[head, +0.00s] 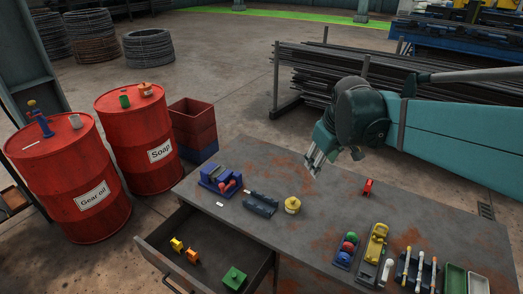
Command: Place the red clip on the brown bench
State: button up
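A small red item that looks like the red clip (368,187) stands on the bench top, right of the middle. The bench (330,222) is a dark grey-brown table with rust-coloured patches. My gripper (313,168) hangs above the back part of the bench, to the left of the red item and apart from it. Its metal fingers point down and nothing shows between them. They are too small to tell how far apart they are.
A blue vise (220,181), a dark blue holder (260,203) and a yellow round part (292,204) stand on the left. A tray of coloured balls (346,250), a yellow tool (376,250) and a rack (415,270) stand at front right. An open drawer (205,255) sticks out.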

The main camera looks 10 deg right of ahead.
jog(key=s+a+f+m+t+y, duration=0.1)
jog(key=s+a+f+m+t, duration=0.1)
jog(key=s+a, duration=1)
jog(key=s+f+m, duration=0.1)
jog(key=s, duration=0.2)
jog(key=shift+s+a+f+t, duration=0.15)
jog(key=shift+s+a+t, duration=0.25)
